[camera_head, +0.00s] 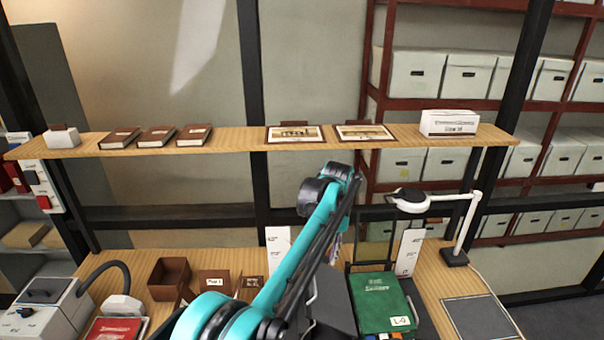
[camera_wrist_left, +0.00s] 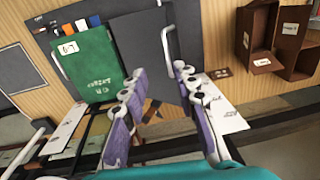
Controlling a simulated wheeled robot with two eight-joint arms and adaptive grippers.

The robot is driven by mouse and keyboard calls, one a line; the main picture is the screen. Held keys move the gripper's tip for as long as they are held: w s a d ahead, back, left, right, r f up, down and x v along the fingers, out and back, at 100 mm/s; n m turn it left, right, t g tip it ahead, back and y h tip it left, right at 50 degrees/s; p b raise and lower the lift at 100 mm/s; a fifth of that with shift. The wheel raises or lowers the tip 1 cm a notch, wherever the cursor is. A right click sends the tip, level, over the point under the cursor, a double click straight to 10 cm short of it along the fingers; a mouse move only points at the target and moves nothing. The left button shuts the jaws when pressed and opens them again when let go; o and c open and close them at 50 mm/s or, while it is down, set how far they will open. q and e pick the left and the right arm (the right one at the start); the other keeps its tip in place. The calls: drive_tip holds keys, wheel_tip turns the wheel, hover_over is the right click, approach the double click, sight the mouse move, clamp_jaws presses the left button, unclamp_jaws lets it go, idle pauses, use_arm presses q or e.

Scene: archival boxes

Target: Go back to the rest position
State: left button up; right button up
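My left arm (camera_head: 290,260) rises from the bottom centre of the head view and bends at a joint high in front of the shelf. Its gripper (camera_head: 334,248) hangs behind the arm links and is mostly hidden there. In the left wrist view the gripper's purple fingers (camera_wrist_left: 160,72) stand apart with nothing held between them. A dark grey panel (camera_wrist_left: 145,45) shows beyond the fingertips; I cannot tell the exact distance. My right gripper is in neither view.
A white lamp (camera_head: 455,255) stands further right. Brown open box (camera_head: 169,279) is on the left. The wooden shelf (camera_head: 230,140) holds books, framed pictures and a white box (camera_head: 448,123).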

use_arm(q)
drive_tip(key=s+a+f+t+h+b, duration=0.1)
drive_tip(key=s+a+t+b, duration=0.15)
drive_tip(key=s+a, duration=0.5)
drive_tip(key=s+a+t+b, duration=0.1)
drive_tip(key=s+a+b, duration=0.3)
drive_tip(key=a, duration=0.7)
drive_tip(key=s+a+f+t+b, duration=0.2)
drive_tip(key=s+a+f, duration=0.2)
drive_tip(key=s+f, duration=0.3)
drive_tip(key=s+a+f+t+b, duration=0.1)
drive_tip(key=s+a+f+b, duration=0.2)
drive_tip(key=s+a+f, duration=0.2)
drive_tip(key=s+f, duration=0.2)
drive_tip(key=s, duration=0.1)
drive_tip(key=shift+s+a+t, duration=0.25)
drive_tip(key=shift+t, duration=0.1)
drive_tip(key=shift+o, duration=0.4)
